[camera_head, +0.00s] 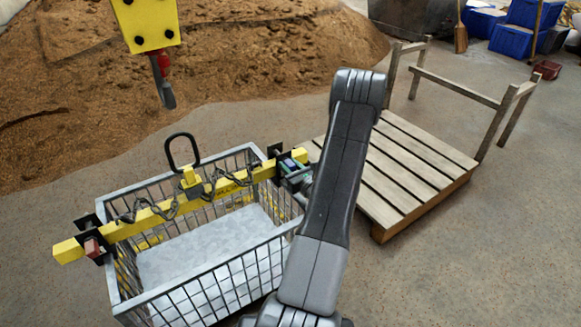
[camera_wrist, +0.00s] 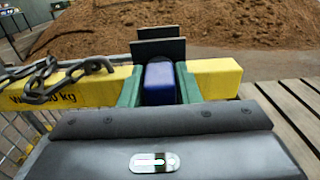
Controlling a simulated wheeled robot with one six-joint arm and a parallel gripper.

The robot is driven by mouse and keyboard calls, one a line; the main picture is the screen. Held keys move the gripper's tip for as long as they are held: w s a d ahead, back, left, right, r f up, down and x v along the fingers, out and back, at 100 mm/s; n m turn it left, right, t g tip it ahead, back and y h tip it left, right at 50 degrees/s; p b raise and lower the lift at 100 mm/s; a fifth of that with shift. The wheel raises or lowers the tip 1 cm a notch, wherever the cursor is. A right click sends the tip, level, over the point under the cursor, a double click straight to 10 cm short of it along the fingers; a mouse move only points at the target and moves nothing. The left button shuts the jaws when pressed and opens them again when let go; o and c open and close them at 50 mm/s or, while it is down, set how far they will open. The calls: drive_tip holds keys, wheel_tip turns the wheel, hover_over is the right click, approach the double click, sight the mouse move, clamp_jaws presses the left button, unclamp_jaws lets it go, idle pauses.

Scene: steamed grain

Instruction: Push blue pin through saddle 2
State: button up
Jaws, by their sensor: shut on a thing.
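The blue pin (camera_wrist: 158,85) is a block-shaped piece gripped between the green fingers of my gripper (camera_wrist: 158,92) in the wrist view. In the head view, my gripper (camera_head: 293,172) is at the right end of the yellow beam (camera_head: 228,184). The beam also shows in the wrist view (camera_wrist: 215,79). A saddle with dark upright plates (camera_wrist: 160,47) stands at the beam, just beyond the pin; it also shows in the head view (camera_head: 275,151). The pin lies in line with the plates. How deep it sits in the saddle is hidden.
A wire basket (camera_head: 118,284) hangs or stands under the beam. Another saddle with a red pin (camera_head: 92,248) is at the left end. A chain (camera_wrist: 72,74) lies on the beam. A yellow hoist block (camera_head: 148,22) hangs above; a wooden pallet (camera_head: 405,170) lies right.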

idle(0.4)
drive_tip(key=o, duration=1.2)
drive_tip(key=shift+c, duration=0.2)
drive_tip(key=p+v, duration=0.3)
drive_tip(key=v, duration=1)
drive_tip(key=shift+s+d, duration=0.15)
drive_tip(key=shift+s, duration=0.25)
drive_tip(key=shift+w, duration=0.1)
drive_tip(key=b+x, duration=0.3)
drive_tip(key=x, duration=1.1)
drive_tip(key=shift+s+d, duration=0.3)
drive_tip(key=shift+s, duration=0.05)
